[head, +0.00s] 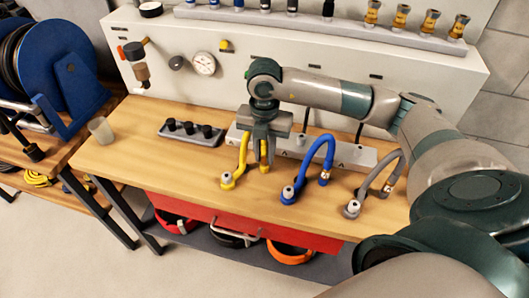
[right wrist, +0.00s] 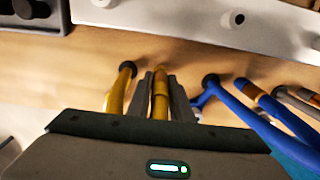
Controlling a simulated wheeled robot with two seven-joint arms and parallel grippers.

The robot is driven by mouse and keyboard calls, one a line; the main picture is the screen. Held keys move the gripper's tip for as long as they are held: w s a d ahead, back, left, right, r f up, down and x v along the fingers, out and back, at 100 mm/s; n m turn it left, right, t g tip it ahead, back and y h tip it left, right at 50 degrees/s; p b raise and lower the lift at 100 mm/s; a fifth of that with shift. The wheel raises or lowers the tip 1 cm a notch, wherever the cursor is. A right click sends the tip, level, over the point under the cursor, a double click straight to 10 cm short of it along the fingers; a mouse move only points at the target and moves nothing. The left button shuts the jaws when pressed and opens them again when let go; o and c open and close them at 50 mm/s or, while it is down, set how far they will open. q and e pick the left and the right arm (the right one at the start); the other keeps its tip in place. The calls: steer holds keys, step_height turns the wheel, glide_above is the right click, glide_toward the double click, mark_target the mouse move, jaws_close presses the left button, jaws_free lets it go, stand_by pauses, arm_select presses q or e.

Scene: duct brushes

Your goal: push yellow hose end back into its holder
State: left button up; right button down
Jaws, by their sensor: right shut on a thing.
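The yellow hose (head: 242,155) arches over the wooden bench. One of its ends stands in a silver-topped fitting (head: 227,180) on the bench. In the right wrist view that hose end (right wrist: 160,92) runs between the two dark fingers. A light metal rail (head: 347,154) with round holes lies behind the hoses; which hole belongs to the yellow hose I cannot tell. My left gripper is not in view.
A blue hose (head: 318,153) and a grey hose (head: 388,170) stand just right of my gripper. A grey tray with black knobs (head: 192,132) and a cup (head: 101,130) are on the left. A panel with a gauge (head: 203,64) rises behind. The front left bench is clear.

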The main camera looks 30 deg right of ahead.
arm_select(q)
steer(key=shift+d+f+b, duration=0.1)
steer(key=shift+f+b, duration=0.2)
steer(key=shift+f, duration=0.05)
arm_select(e)
steer(key=shift+f, duration=0.4)
steer(key=c, duration=1.5)
jaws_free()
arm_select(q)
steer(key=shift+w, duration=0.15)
arm_select(e)
step_height(320, 180, up, 9)
steer(key=shift+f+b, duration=0.1)
steer(key=shift+b, duration=0.85)
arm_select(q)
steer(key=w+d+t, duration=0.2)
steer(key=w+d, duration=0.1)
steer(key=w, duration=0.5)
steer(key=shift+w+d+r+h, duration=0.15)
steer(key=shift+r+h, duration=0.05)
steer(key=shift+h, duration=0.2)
arm_select(e)
steer(key=shift+r, duration=4.35)
